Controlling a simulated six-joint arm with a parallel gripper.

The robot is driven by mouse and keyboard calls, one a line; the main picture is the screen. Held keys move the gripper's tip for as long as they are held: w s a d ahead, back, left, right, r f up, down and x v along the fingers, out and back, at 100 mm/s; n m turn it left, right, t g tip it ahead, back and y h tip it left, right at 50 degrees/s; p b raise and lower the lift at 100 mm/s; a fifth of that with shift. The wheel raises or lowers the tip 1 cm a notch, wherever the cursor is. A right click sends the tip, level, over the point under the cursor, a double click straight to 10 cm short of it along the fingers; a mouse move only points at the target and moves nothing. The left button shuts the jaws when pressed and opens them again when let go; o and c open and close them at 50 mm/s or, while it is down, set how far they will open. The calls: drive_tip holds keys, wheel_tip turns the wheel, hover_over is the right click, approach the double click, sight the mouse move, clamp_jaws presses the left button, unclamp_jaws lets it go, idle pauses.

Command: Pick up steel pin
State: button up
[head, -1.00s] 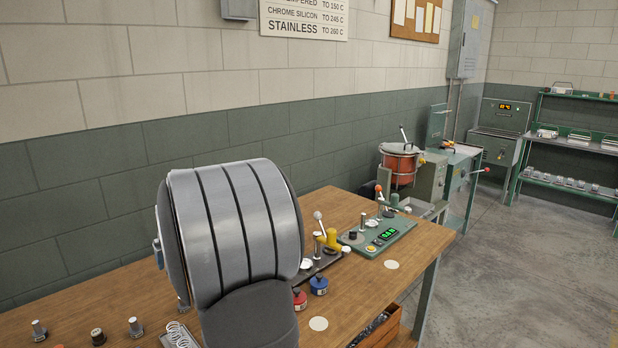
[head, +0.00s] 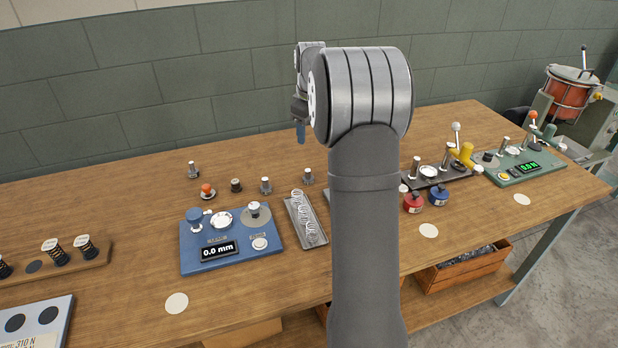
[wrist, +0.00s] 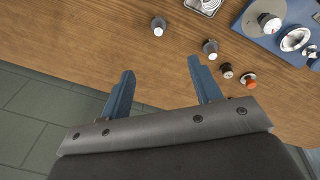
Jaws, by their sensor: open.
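Several small upright pieces stand at the back of the wooden bench, and I cannot tell for certain which is the steel pin. Grey metal ones in the head view stand at the back left (head: 193,170), in the middle (head: 266,186) and right of that (head: 308,176). In the wrist view, one grey-topped piece (wrist: 158,26) is ahead of the fingertips and another (wrist: 210,49) lies to the right. My gripper (wrist: 160,68) is open and empty, its two blue fingers apart above the bench. In the head view a blue finger (head: 301,133) shows, the rest hidden by my arm.
A dark knob (head: 236,185) and an orange-topped piece (head: 207,190) stand among the grey ones. A blue gauge plate reading 0.0 mm (head: 225,243) and a tray with a spring (head: 306,220) lie in front. The wall (head: 180,120) is close behind. My arm hides part of the bench.

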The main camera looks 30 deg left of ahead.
drive_tip(key=w+a+f+n+h, duration=0.1)
drive_tip(key=a+f+n, duration=0.1)
drive_tip(key=n, duration=0.1)
approach(308, 169)
wheel_tip(308, 169, down, 5)
drive_tip(key=shift+w+a, duration=0.1)
drive_tip(key=shift+w+f, duration=0.2)
drive_tip(key=shift+f, duration=0.85)
drive_tip(key=shift+w+f, duration=0.15)
drive_tip(key=shift+f, duration=0.9)
drive_tip(key=shift+w+f, duration=0.2)
drive_tip(key=shift+f, duration=0.85)
drive_tip(key=c, duration=1.2)
drive_tip(key=shift+o, duration=0.2)
drive_tip(key=shift+r, duration=0.15)
